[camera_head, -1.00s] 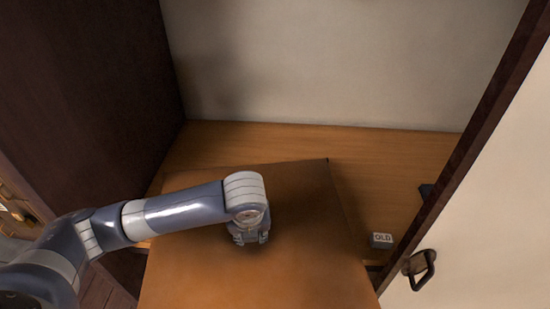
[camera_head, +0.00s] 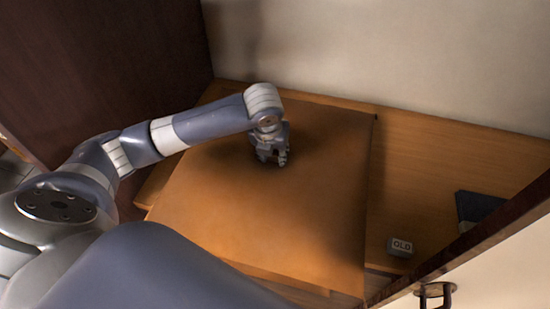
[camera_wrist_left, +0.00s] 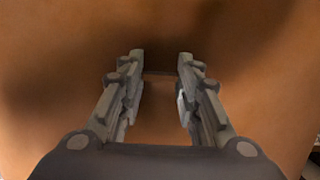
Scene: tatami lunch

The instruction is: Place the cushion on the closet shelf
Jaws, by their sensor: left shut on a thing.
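The cushion (camera_head: 300,215) is a large, flat, orange-brown square. It lies over the wooden closet shelf (camera_head: 440,165), its far edge well inside the closet. I cannot tell whether its whole underside touches the shelf. My left gripper (camera_head: 272,160) points down onto the cushion's upper middle and is shut on it. In the left wrist view the cushion (camera_wrist_left: 245,60) fills nearly the whole picture, and the two fingers (camera_wrist_left: 160,72) stand apart with cushion material between them. My right gripper is not in view.
A small grey block marked OLD (camera_head: 400,247) sits on the shelf just right of the cushion. A dark flat object (camera_head: 480,208) lies farther right. A dark side wall (camera_head: 100,75) bounds the left; a pale door with a handle (camera_head: 434,291) is at lower right.

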